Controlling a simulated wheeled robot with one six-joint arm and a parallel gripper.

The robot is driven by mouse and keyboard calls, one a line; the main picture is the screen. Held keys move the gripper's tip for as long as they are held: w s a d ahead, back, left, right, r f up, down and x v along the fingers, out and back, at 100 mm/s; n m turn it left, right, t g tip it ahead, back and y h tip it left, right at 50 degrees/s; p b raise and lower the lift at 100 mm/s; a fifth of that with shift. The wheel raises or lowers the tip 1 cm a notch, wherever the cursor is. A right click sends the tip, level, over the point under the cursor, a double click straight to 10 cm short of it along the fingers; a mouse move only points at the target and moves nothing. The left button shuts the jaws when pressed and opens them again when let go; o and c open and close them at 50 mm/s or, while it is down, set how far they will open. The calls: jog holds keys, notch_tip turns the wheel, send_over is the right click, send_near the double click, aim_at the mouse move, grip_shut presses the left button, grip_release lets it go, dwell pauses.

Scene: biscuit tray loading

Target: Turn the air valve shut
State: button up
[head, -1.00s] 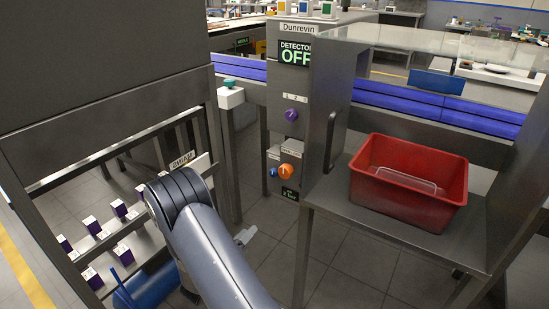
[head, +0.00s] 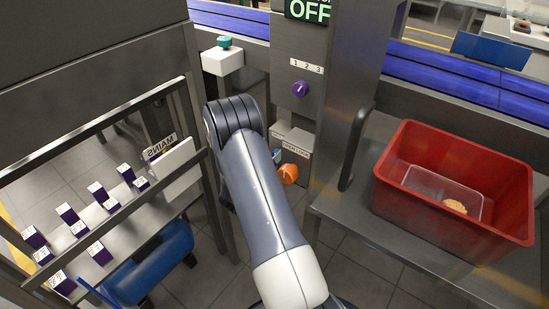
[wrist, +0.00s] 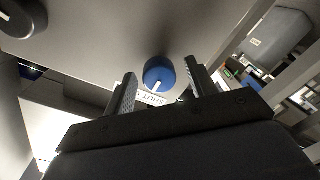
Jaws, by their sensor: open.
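A blue knob (wrist: 159,73) with a white pointer mark sits on a grey panel in the wrist view. A white label (wrist: 152,98) beside it reads "SHUT" and is partly cut off. My gripper (wrist: 160,68) is open, with one finger on each side of the blue knob; I cannot tell whether they touch it. In the head view the blue knob (head: 277,155) shows only partly beside my arm, left of an orange knob (head: 288,174) on the cabinet front. The gripper itself is hidden behind my arm there.
A purple knob (head: 300,89) marked 1 2 3 is higher on the cabinet. A dark round knob (wrist: 22,17) shows in the wrist view. A cabinet handle (head: 355,145) and a red crate (head: 500,228) are on the right. Small boxes (head: 97,190) stand on the left.

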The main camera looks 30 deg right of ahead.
jog(key=shift+c, duration=0.2)
jog(key=c, duration=0.9)
jog(key=shift+c, duration=0.2)
jog(key=shift+r+n+p, duration=0.1)
jog(key=shift+n+p, duration=0.35)
jog(key=shift+n, duration=0.05)
jog(key=shift+f+n+g+p, duration=0.25)
jog(key=shift+n+p, duration=1.8)
jog(key=shift+n, duration=2.05)
jog(key=shift+n+g+p, duration=0.35)
jog(key=shift+n+p, duration=1.7)
jog(key=shift+n, duration=2.05)
